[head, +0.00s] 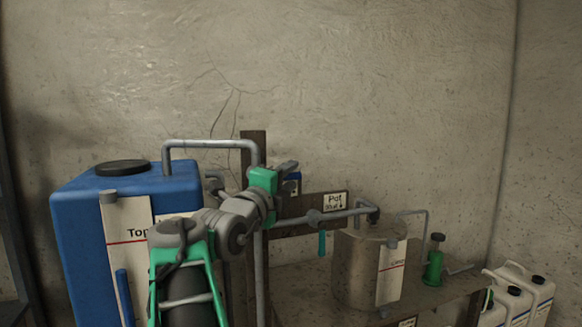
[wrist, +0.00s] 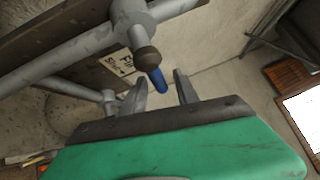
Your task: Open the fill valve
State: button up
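The fill valve shows in the wrist view as a grey pipe fitting with a brown knob-like hub (wrist: 147,57) and a short blue lever (wrist: 158,80). Beside it is a white label (wrist: 118,68), partly hidden, that seems to read "Fill" and "Shut". My gripper (wrist: 161,83) is open, its two grey fingers apart. The lever's tip appears between the fingers in the picture; I see no contact and cannot judge the depth gap. In the head view my gripper (head: 290,167) is at the pipes, and the valve is mostly hidden behind it.
A blue tank (head: 85,225) stands at left, with a grey pipe (head: 207,143) rising from it. At right are a metal pot (head: 355,262), a "Pot" sign (head: 335,201), a teal lever (head: 322,243), a green bottle (head: 434,267) and white jugs (head: 540,285). Pipes and a board run close to my gripper.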

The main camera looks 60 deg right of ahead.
jog(key=d, duration=0.3)
jog(key=shift+d+r+p, duration=0.25)
jog(key=shift+p, duration=0.15)
jog(key=shift+c, duration=0.3)
grip_shut()
dwell(0.8)
